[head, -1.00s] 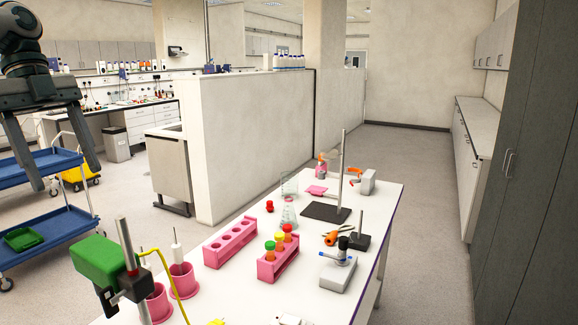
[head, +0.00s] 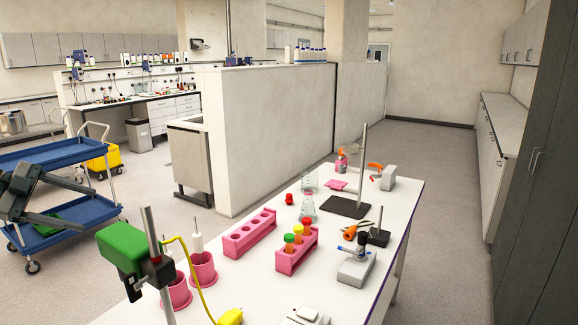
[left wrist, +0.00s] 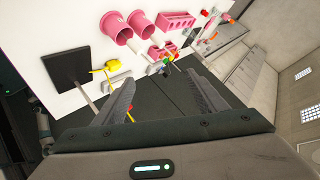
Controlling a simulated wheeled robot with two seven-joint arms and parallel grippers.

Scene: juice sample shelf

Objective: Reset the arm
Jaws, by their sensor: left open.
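My left gripper (head: 72,208) is at the left edge of the head view, beside the blue cart and left of the white table (head: 235,290). Its two fingers are spread apart with nothing between them. In the left wrist view the fingers of the left gripper (left wrist: 157,82) also stand apart and empty, with the table and its items beyond them. My right gripper is in neither view.
The table holds a green device on a stand (head: 122,245), pink cups (head: 203,270), an empty pink rack (head: 250,232), a rack with capped tubes (head: 297,252), a flask (head: 307,207) and a tall stand (head: 361,160). A blue cart (head: 75,153) stands left. The right aisle is clear.

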